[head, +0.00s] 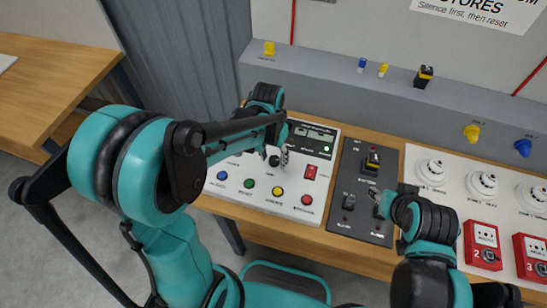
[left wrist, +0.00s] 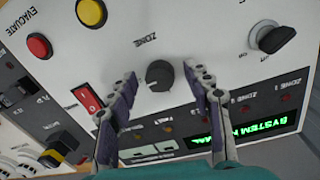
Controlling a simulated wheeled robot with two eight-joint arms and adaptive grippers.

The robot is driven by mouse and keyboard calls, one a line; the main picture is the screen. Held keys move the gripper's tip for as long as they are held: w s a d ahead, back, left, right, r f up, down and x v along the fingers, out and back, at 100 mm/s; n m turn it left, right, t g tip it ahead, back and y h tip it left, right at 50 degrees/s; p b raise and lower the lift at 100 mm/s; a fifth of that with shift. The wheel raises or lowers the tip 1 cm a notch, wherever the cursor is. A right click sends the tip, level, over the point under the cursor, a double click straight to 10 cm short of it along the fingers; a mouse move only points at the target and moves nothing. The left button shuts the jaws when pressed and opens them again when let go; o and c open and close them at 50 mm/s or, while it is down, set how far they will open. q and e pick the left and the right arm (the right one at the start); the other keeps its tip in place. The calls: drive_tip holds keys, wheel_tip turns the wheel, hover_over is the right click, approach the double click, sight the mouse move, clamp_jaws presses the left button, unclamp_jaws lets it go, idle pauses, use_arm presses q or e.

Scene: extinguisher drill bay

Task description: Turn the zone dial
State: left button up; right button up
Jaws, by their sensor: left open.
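The zone dial (left wrist: 160,75) is a round black knob on a white control panel (head: 232,195), with the word ZONE printed beside it in the left wrist view. My left gripper (left wrist: 163,78) is open, with one finger on each side of the dial. Gaps show between the fingers and the knob, so they look apart from it. In the head view my left gripper (head: 281,157) is over the panel and its arm covers part of it. My right gripper (head: 383,207) is small and partly hidden by its own arm, by the dark panel.
Beside the dial are a red rocker switch (left wrist: 88,98), a key-like dark knob (left wrist: 270,38) and a lit green display (left wrist: 255,130). Coloured buttons, including a yellow one (head: 278,191), line the panel's front. A dark switch panel (head: 343,218) stands to the right.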

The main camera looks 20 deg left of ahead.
use_arm(q)
drive_tip(key=c, duration=1.2)
drive_tip(key=shift+o, duration=0.2)
drive_tip(key=shift+n, duration=0.3)
drive_tip(key=n, duration=0.3)
drive_tip(key=shift+n, duration=0.4)
drive_tip(key=shift+d+n+t, duration=0.1)
drive_tip(key=shift+n+t, duration=0.2)
drive_tip(key=shift+n, duration=1.9)
